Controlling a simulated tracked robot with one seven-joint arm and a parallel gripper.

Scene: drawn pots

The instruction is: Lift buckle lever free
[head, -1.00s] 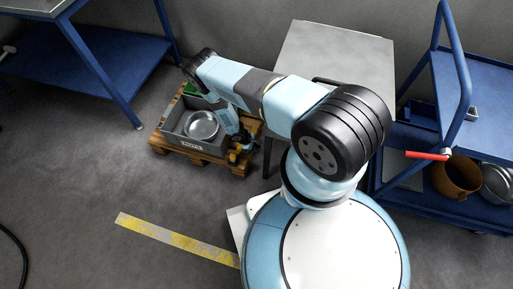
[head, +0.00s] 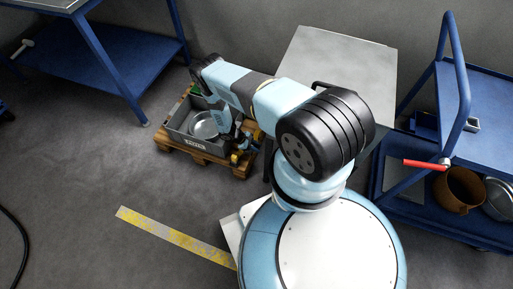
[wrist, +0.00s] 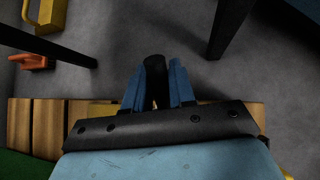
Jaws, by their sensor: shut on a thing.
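My gripper (wrist: 154,82) shows in the wrist view with its two blue fingers closed on a dark, rounded piece (wrist: 155,66), which I take to be the buckle lever. Its lower part is hidden between the fingers. In the head view my gripper (head: 238,148) is low at the right side of a grey crate (head: 196,141), above a wooden pallet (head: 190,151). Small yellow and dark parts show around it there. I cannot tell in either view whether the lever is still fastened to anything.
A metal pan (head: 203,125) lies in the crate. A grey-topped table (head: 340,65) stands right of the pallet, and a blue bench (head: 125,55) stands to the left. A blue cart (head: 480,150) with pots is at the right. Floor in front of the pallet is clear.

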